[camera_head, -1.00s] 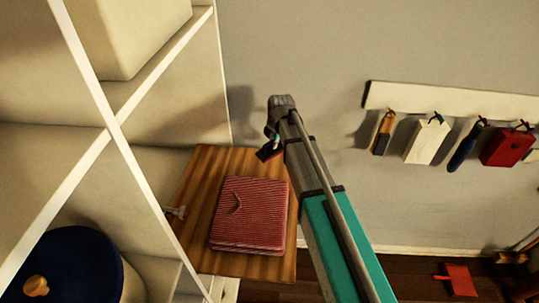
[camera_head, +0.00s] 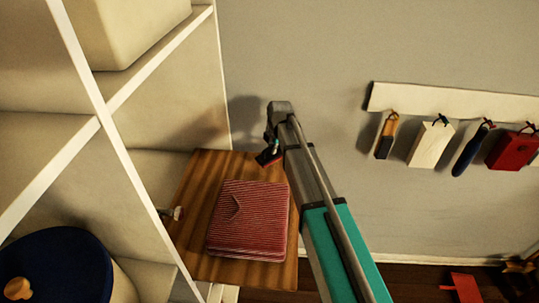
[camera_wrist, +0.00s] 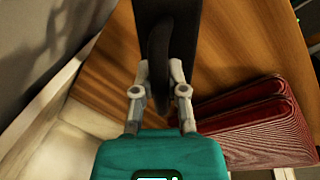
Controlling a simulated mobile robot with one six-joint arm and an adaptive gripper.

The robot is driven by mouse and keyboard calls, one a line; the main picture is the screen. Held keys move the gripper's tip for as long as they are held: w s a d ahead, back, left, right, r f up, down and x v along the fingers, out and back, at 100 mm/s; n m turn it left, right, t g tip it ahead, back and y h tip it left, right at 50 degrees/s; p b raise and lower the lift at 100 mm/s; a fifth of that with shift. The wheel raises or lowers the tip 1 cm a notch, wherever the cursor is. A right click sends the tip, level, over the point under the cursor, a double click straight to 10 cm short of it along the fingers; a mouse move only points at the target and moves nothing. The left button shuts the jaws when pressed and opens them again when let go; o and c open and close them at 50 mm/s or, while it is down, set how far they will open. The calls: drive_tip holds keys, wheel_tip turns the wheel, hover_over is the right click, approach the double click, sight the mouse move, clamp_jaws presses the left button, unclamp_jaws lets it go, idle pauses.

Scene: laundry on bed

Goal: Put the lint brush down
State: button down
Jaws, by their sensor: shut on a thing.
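My gripper (camera_head: 272,142) hangs at the far end of my arm, over the back right part of a small wooden table. It is shut on the lint brush (camera_head: 268,157), a small dark thing below the fingers in the head view. In the wrist view the fingers (camera_wrist: 163,78) close on the dark brush (camera_wrist: 166,18), which reaches up out of the picture. The wooden table top (camera_head: 187,222) lies beneath it. I cannot tell whether the brush touches the wood.
A red striped folded cloth (camera_head: 248,222) takes up much of the table's front and middle. White shelving (camera_head: 105,118) stands close on the left, with a dark blue lidded basket (camera_head: 75,262). A rack (camera_head: 455,102) with several hanging tools is on the wall at right.

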sight(276, 155)
drive_tip(key=shift+w+a+f+b, duration=0.1)
drive_tip(key=shift+w+f+b, duration=0.35)
drive_tip(key=shift+f+b, duration=0.15)
drive_tip(key=shift+s+f+b, duration=0.1)
drive_tip(key=shift+f+b, duration=1.15)
drive_tip(key=shift+f, duration=0.15)
drive_tip(key=shift+f, duration=0.1)
drive_tip(key=c, duration=0.7)
unclamp_jaws()
drive_tip(key=shift+r, duration=0.2)
drive_tip(key=r+p, duration=0.4)
drive_tip(key=s+d+r+p, duration=0.1)
drive_tip(key=r+p, duration=0.2)
drive_tip(key=p, duration=0.1)
drive_tip(key=r+p, duration=0.3)
drive_tip(key=r, duration=0.1)
drive_tip(key=shift+s+d+r+p, duration=0.35)
drive_tip(key=shift+p, duration=0.05)
